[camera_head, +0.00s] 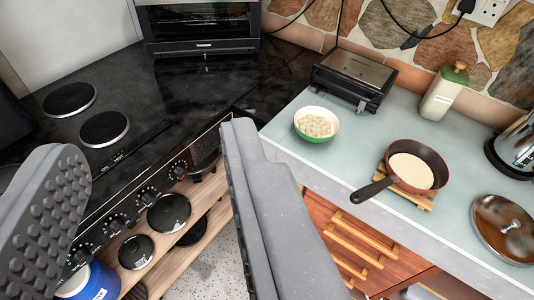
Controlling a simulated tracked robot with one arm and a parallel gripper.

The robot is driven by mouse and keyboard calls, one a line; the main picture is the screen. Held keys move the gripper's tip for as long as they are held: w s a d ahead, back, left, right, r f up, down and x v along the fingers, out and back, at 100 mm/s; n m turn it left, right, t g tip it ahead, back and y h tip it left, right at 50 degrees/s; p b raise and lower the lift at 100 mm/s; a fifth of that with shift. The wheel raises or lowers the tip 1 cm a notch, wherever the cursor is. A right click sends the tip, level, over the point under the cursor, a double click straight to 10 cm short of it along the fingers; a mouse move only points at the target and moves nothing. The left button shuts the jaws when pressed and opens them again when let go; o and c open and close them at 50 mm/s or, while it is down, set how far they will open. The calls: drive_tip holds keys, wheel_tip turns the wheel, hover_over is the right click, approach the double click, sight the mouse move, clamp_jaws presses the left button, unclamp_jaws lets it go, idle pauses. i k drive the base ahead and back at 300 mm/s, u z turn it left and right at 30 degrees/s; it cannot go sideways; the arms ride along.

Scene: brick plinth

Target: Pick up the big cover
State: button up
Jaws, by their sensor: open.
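A large round lid (505,228) with a shiny rim and brownish see-through top lies on the pale counter at the right edge, partly cut off. Two smaller dark round lids, a larger one (168,213) and a smaller one (136,251), show at the wooden shelf below the stove knobs. I cannot tell for certain which is the big cover. My gripper (150,147) is open and empty, its grey fingers wide apart in front of the stove. The lid on the counter is well to the right of my gripper.
A pan (428,158) with pale contents sits on a wooden trivet (412,197), its handle pointing left. A bowl (317,124), a toaster-like appliance (352,80), a bottle (443,92) and a kettle (515,145) stand on the counter. A blue container (92,281) is at bottom left.

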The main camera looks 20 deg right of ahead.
sight(505, 229)
drive_tip(key=z, duration=1.85)
